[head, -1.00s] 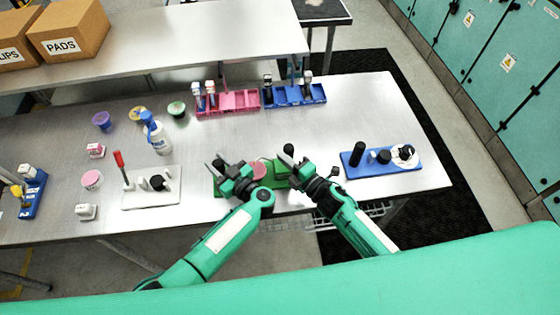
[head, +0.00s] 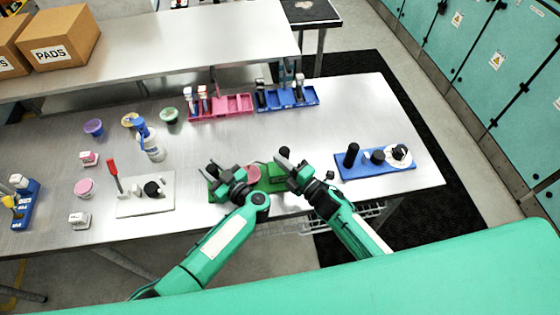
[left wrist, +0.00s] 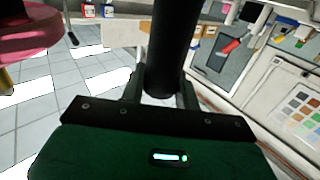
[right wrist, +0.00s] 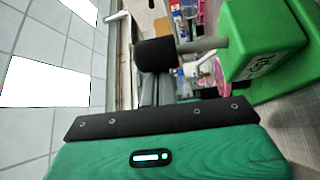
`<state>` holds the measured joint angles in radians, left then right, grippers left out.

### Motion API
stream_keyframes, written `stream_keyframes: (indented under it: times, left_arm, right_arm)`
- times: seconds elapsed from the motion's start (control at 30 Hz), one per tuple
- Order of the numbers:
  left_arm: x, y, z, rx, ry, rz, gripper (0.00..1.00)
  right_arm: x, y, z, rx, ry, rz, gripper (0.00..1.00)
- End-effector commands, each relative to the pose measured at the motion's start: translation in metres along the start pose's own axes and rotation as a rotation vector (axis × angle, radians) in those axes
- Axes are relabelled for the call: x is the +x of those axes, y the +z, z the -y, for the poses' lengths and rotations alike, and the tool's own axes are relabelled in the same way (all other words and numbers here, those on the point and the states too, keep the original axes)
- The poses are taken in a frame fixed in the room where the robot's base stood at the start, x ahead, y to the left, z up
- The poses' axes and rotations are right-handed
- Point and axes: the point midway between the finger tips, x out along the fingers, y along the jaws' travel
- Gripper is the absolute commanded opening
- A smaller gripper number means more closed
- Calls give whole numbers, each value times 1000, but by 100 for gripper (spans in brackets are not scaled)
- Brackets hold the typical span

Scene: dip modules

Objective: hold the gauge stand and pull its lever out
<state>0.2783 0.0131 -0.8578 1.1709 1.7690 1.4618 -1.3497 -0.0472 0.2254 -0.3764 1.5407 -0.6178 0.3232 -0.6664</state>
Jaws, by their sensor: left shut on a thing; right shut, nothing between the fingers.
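The gauge stand has a green base (head: 217,193) near the table's front edge, with a pink disc (head: 252,174) above it. In the left wrist view the pink disc (left wrist: 25,28) is at the upper left. My left gripper (head: 214,168) is shut on the stand's upright black post (left wrist: 172,45). In the right wrist view a green block (right wrist: 262,40) carries the lever, a grey rod with a black knob (right wrist: 155,54). My right gripper (head: 284,160) is shut and empty right by the knob; I cannot tell whether it touches. My grippers partly hide the stand in the head view.
A white board (head: 128,208) with a red-handled lever lies to the left, and a blue board (head: 372,173) with black parts to the right. Pink (head: 222,112) and blue (head: 285,104) trays and a spray bottle (head: 150,145) stand further back. Bare table lies between.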

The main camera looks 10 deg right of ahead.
Motion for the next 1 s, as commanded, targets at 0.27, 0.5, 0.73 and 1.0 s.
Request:
stream_keyframes:
  times: [0.27, 0.5, 0.73, 1.0]
  left_arm:
    - [0, 0, 0, 0, -1, 0, 0]
    - [0, 0, 0, 0, -1, -1, 0]
    - [0, 0, 0, 0, -1, -1, 0]
    - [0, 0, 0, 0, -1, -1, 0]
  right_arm:
    - [-6, 10, -1, 123, 83, 5, 0]
    - [-15, 22, -1, 284, 194, 4, 0]
    - [-21, 32, 1, 400, 273, 4, 0]
    - [-26, 38, 3, 413, 283, 3, 0]
